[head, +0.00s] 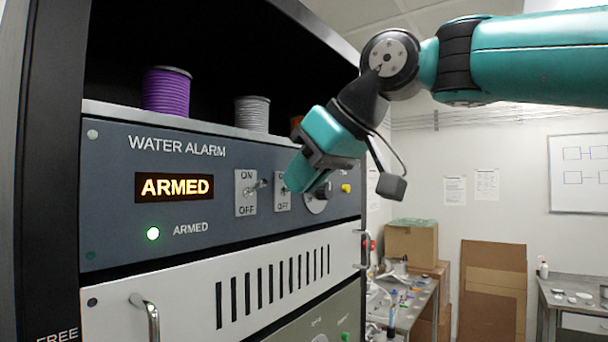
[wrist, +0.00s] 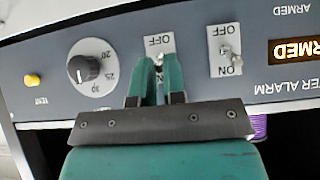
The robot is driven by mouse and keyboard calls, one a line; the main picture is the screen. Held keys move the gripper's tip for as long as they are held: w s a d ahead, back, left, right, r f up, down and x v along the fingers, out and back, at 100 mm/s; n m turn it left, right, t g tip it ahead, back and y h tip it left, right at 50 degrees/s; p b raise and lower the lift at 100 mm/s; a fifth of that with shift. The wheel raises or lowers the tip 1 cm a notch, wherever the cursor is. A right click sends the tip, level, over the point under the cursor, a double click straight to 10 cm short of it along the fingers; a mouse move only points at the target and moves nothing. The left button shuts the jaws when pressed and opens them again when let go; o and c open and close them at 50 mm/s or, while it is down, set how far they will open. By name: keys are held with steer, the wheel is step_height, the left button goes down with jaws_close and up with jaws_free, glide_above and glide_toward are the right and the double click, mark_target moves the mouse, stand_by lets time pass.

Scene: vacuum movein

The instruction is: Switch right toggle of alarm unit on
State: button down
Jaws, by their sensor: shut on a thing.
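The water alarm unit (head: 110,190) is a blue-grey rack panel with a lit ARMED display (head: 174,187) and a lit green lamp (head: 153,233). Its right toggle plate (head: 282,203) is partly hidden behind my gripper (head: 293,182) in the head view. In the upside-down wrist view, the right toggle plate (wrist: 158,42) shows OFF at the top, with my gripper (wrist: 158,66) at its lower part. The fingers are shut on the small toggle lever, which is mostly hidden. I cannot tell its position. The left toggle (wrist: 227,52) stands free beside it.
A round dial (wrist: 83,68) and a yellow test button (wrist: 33,80) sit beside the right toggle. Purple (head: 166,90) and grey (head: 252,114) spools stand on the shelf above. A handled vent panel (head: 190,295) lies below. Free room is to the right.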

steer(key=c, duration=1.2)
jaws_free()
steer(key=v, duration=0.7)
steer(key=shift+d+r, duration=0.15)
steer(key=shift+d, duration=0.05)
steer(key=shift+s, duration=0.1)
